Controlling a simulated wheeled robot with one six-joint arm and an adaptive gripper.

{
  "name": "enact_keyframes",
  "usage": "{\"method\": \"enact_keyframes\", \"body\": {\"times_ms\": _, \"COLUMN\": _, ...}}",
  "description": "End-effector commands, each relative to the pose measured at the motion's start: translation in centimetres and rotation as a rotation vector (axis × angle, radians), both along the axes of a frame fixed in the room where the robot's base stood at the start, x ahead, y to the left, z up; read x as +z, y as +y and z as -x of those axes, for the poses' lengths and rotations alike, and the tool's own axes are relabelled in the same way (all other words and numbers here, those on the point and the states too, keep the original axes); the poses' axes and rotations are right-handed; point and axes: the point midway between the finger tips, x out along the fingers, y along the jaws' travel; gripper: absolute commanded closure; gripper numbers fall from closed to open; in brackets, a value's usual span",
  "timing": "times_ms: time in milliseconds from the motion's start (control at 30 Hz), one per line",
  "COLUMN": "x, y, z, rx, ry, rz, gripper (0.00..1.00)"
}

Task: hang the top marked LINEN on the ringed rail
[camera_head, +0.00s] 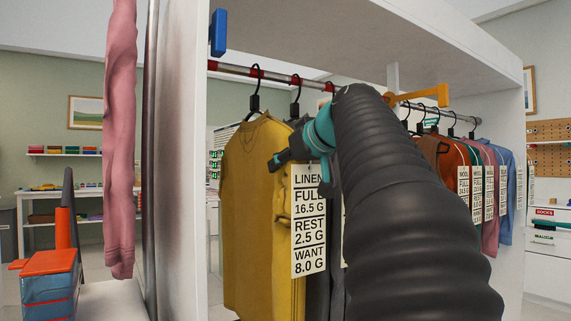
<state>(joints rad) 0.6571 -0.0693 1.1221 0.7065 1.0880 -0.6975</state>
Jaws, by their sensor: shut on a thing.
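The mustard-yellow top (248,210) hangs at the near left end of the rail, and a tag marked LINEN (308,225) shows at its right side. A dark hanger hook (254,98) above the top reaches the rail. The rail (283,77) has red and pale bands. My gripper (300,172), teal and dark, is at the top's right shoulder, just above the tag. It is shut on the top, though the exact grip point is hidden. My dark arm covers the middle of the rail.
Dark garments (325,275) hang close behind the yellow top. Several tagged garments (490,190) hang farther right. An orange bracket (420,97) and a blue block (218,33) jut near the rail. A white wardrobe panel (180,180) and pink garment (119,150) stand left.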

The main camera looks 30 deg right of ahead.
Motion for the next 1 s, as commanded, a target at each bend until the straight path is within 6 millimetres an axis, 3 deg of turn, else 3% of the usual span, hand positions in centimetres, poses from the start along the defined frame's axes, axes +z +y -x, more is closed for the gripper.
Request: {"method": "enact_keyframes", "body": {"times_ms": 1000, "x": -1.0, "y": 0.0, "z": 0.02, "rx": 0.0, "ry": 0.0, "rz": 0.0, "gripper": 1.0}}
